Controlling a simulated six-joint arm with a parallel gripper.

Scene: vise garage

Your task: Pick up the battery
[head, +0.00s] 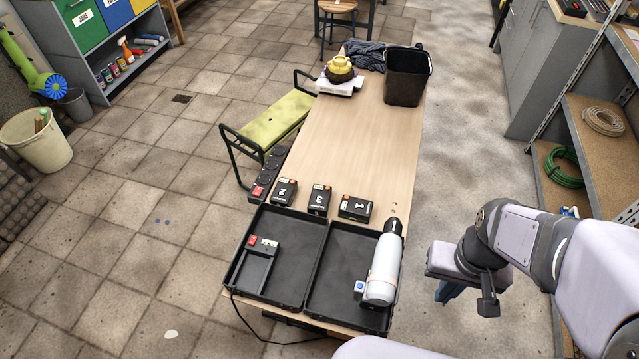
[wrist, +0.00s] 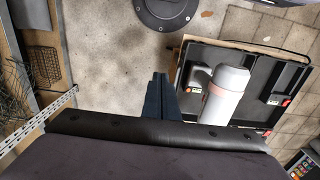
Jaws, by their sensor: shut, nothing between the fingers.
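Three black batteries with orange-red marks stand in a row on the table behind the open case: number 2 (head: 284,191) at left, number 3 (head: 319,199) in the middle and number 1 (head: 356,208) at right. My gripper (head: 447,291) is off the table's right side, apart from all of them. In the wrist view its dark blue fingers (wrist: 158,97) are together and empty. A small part with a red mark (wrist: 194,143) shows past the tool's dark end there; it looks like a battery, but its number cannot be read.
The open black case (head: 289,289) fills the near table end. Its left tray holds a charger-like block (head: 258,262); its right tray holds a white-grey cylindrical tool (head: 384,268), nearest my gripper. The table middle (head: 352,140) is clear.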

